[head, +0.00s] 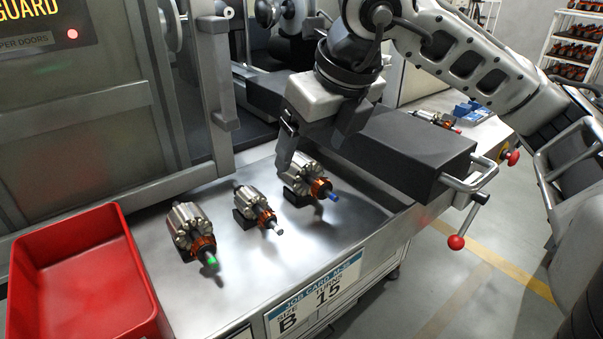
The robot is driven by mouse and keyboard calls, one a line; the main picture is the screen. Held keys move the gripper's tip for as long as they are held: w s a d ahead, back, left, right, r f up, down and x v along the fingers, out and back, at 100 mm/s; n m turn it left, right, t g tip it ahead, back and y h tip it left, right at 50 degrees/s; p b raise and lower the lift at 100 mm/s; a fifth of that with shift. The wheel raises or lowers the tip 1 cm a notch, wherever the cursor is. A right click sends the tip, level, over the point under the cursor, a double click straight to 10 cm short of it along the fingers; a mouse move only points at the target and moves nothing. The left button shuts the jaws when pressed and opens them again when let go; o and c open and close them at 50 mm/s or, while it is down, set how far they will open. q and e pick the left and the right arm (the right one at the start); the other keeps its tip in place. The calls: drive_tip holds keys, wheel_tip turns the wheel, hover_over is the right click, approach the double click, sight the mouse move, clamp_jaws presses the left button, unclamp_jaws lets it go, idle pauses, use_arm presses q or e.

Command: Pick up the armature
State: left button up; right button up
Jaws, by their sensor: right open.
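Three armatures with silver laminated cores and copper-coloured windings sit on dark cradles on the metal bench (300,238). The left one is large with a green shaft tip (187,226). The middle one is smaller with a plain grey tip (255,208). The right one has a blue tip (308,178). My right gripper (312,152) is open, pointing down at the blue-tipped armature. One finger comes down at its left end; the other is behind or above it. I cannot tell whether they touch it. My left gripper is not in view.
A red bin (82,285) stands at the left front. A dark block with a handle (400,150) lies right of the gripper. The machine's guard door (95,120) rises behind. A job card (318,294) on the bench front reads size B, 15 turns.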

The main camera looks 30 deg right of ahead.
sight(307, 161)
drive_tip(key=x, duration=0.5)
drive_tip(key=p+x, duration=0.1)
drive_tip(key=x, duration=0.1)
drive_tip(key=shift+w+d+f, duration=0.2)
drive_tip(key=shift+w+d, duration=0.05)
drive_tip(key=shift+w, duration=0.2)
drive_tip(key=shift+r, duration=0.1)
drive_tip(key=c, duration=1.4)
